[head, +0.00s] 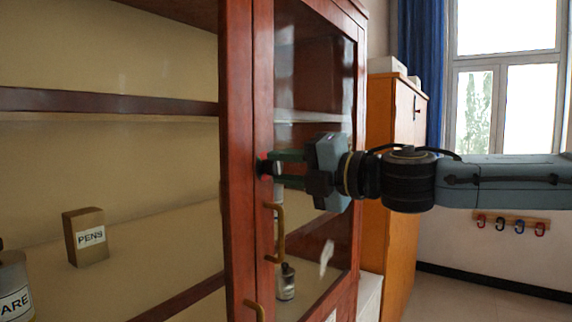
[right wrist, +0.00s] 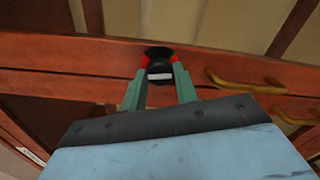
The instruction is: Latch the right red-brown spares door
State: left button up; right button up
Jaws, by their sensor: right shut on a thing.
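The right red-brown door (head: 356,200) has a wood frame around a glass pane and a brass handle (head: 279,235). It looks closed or nearly so; I cannot tell whether a gap remains at its edge. A small dark latch knob (head: 264,168) sits on its stile above the handle. My right gripper (head: 270,167) reaches in from the right and is shut on this knob. In the right wrist view, the red-tipped green fingers (right wrist: 159,66) pinch the dark knob (right wrist: 159,75), which has a pale bar on its face. My left gripper is out of view.
Left of the stile, cabinet shelves (head: 120,102) hold a PENS box (head: 86,237) and a labelled jar (head: 14,285). A second brass handle (head: 254,309) sits low on the neighbouring stile. A bottle (head: 286,282) stands behind the glass. An orange-wood cabinet (head: 389,180) stands beyond.

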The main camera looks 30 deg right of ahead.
jog(key=shift+m, duration=1)
jog(key=o, duration=1)
jog(key=shift+c, duration=0.2)
jog(key=shift+p+v, duration=0.35)
jog(key=shift+v, duration=0.95)
jog(key=b+v, duration=0.3)
jog(key=v, duration=0.7)
jog(key=shift+s+d, duration=0.15)
jog(key=shift+s, duration=0.25)
